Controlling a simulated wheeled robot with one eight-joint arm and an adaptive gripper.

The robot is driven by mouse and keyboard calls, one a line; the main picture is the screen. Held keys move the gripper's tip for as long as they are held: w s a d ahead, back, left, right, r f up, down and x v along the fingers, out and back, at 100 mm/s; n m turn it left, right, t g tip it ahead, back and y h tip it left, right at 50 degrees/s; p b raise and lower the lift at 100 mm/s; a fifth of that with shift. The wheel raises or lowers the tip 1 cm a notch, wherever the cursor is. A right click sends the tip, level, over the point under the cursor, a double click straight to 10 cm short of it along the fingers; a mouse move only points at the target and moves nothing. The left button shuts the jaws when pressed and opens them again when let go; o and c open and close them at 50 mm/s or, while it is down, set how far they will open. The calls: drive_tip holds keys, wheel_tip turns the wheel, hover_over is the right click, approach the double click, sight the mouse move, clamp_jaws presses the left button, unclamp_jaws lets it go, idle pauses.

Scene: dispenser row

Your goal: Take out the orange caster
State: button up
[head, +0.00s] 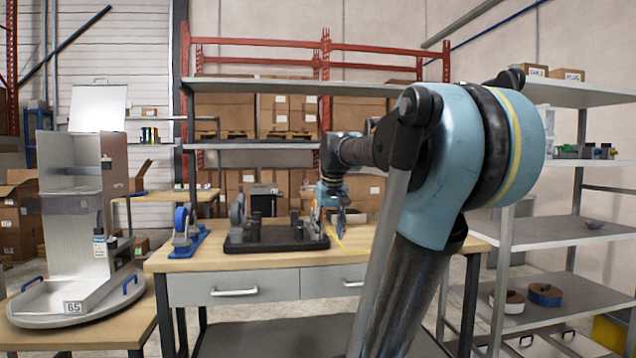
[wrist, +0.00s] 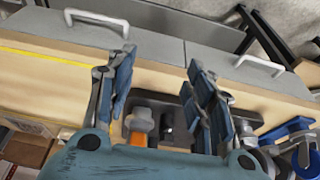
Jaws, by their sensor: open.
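The orange caster (head: 316,213) stands at the right end of a black tray (head: 275,245) on the wooden workbench, partly hidden by my gripper (head: 337,210) in the head view. In the wrist view, the caster shows as a small orange patch (wrist: 138,139) with a grey wheel beside it, seen between the fingers and partly cut off by the gripper body. My gripper (wrist: 162,62) is open, with its fingers spread and nothing held between them. It is close above the tray's right end; I cannot tell whether a finger touches the caster.
A grey caster (head: 238,216) and dark upright parts (head: 297,225) stand in the tray. Drawers with handles (head: 234,291) line the bench front. A metal dispenser (head: 75,210) is at far left, and shelving (head: 560,232) at right.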

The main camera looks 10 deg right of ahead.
drive_tip(key=shift+t, duration=0.4)
drive_tip(key=w+r, duration=0.4)
drive_tip(key=w, duration=0.1)
drive_tip(key=w+r, duration=0.4)
drive_tip(key=w, duration=0.2)
drive_tip(key=w+r, duration=0.5)
drive_tip(key=w, duration=0.1)
drive_tip(key=shift+w, duration=0.15)
drive_tip(key=x, duration=1.6)
drive_tip(key=shift+f, duration=0.15)
drive_tip(key=c, duration=1.1)
drive_tip(key=shift+r, duration=2.25)
drive_tip(key=shift+r, duration=2.35)
